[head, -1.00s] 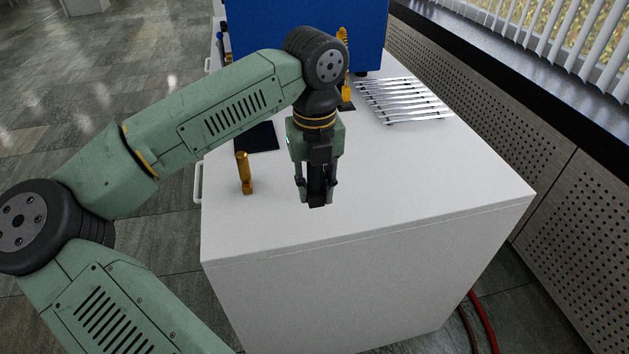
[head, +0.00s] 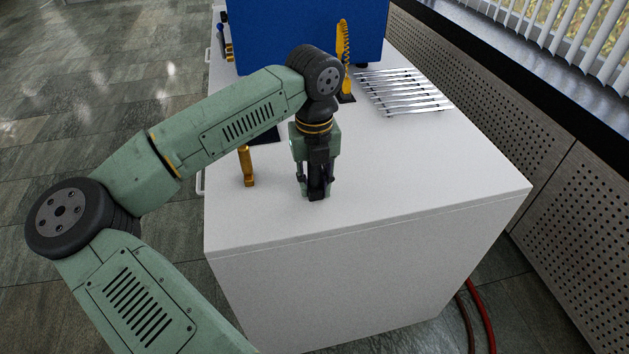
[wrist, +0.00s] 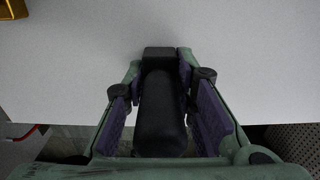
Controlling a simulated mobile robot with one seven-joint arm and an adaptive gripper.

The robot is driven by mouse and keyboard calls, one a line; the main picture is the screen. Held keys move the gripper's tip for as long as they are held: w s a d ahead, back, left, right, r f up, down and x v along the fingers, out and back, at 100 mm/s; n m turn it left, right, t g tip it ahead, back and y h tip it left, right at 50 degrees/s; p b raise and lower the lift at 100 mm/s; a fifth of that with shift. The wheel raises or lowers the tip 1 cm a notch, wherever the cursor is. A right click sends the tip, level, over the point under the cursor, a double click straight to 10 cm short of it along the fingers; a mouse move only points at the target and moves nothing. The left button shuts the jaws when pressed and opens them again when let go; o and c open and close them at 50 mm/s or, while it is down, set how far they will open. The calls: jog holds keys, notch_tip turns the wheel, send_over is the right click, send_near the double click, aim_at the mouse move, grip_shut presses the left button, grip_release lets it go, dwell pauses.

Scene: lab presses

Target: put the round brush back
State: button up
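My gripper (head: 315,188) points down over the front part of the white worktop, right of a small gold upright piece. In the wrist view its purple-padded fingers (wrist: 162,112) lie along both sides of a black, rounded object (wrist: 160,118) with a blocky end. I take this for the round brush, though no bristles can be made out. It also shows dark between the fingers in the head view (head: 317,191). Whether its lower end touches the worktop is unclear. A yellow spiral piece (head: 343,45) stands upright on a small black base behind my arm.
The gold piece (head: 247,166) stands near the worktop's (head: 400,160) left edge. A dark mat (head: 268,137) is partly hidden by my arm. Several silver rods (head: 405,92) lie at the back right, before a blue box (head: 300,25). The worktop's front right is clear.

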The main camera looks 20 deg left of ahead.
jog(key=o, duration=0.4)
jog(key=shift+o, duration=0.2)
notch_tip(320, 180, up, 12)
jog(key=shift+r+b, duration=0.2)
jog(key=shift+b, duration=0.75)
